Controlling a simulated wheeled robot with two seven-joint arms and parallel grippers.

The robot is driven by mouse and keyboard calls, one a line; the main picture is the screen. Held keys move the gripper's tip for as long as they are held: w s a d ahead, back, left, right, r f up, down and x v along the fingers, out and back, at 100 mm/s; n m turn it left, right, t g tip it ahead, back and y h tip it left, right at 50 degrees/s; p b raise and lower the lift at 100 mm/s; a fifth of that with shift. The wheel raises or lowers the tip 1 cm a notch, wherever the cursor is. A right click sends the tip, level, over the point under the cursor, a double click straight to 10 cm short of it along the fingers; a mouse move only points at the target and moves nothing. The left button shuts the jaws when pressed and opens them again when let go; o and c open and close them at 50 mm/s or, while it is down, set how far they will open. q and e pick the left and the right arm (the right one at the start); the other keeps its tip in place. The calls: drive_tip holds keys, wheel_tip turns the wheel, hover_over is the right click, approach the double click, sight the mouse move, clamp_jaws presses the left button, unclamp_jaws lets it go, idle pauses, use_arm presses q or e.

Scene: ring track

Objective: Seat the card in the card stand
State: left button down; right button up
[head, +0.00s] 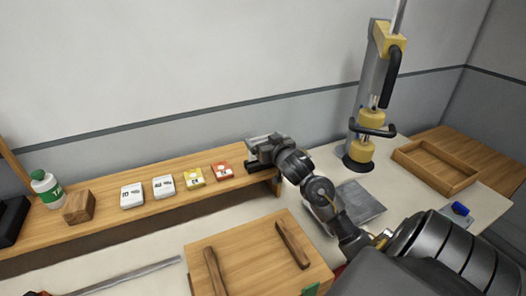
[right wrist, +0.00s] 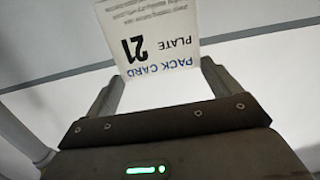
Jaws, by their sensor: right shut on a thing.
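My right gripper (head: 256,147) is above the right end of the wooden shelf (head: 150,207), beside the red box. In the right wrist view it is shut on a white card (right wrist: 150,25), which sits between the fingers. The card shows upside-down print reading "PACK CARD", "PLATE" and "21". In the head view the card cannot be clearly made out. I cannot tell for sure which thing is the card stand; a wooden block (head: 78,207) stands at the shelf's left. My left gripper is not in view.
A green-and-white bottle (head: 46,188) stands left. A wooden board with two bars (head: 235,262) lies in front. A press (head: 362,150) and wooden tray (head: 436,166) are right.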

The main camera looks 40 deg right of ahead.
drive_tip(key=f, duration=0.3)
drive_tip(key=shift+w+a+p, duration=0.1)
drive_tip(key=shift+w+p, duration=0.25)
drive_tip(key=shift+w, duration=0.05)
drive_tip(key=shift+f, duration=0.45)
drive_tip(key=shift+f, duration=0.1)
drive_tip(key=o, duration=0.7)
drive_tip(key=shift+s+a, duration=0.1)
drive_tip(key=shift+s, duration=0.3)
drive_tip(key=b+v, duration=0.2)
drive_tip(key=v, duration=0.9)
drive_tip(key=shift+s, duration=0.15)
drive_tip(key=shift+r, duration=0.25)
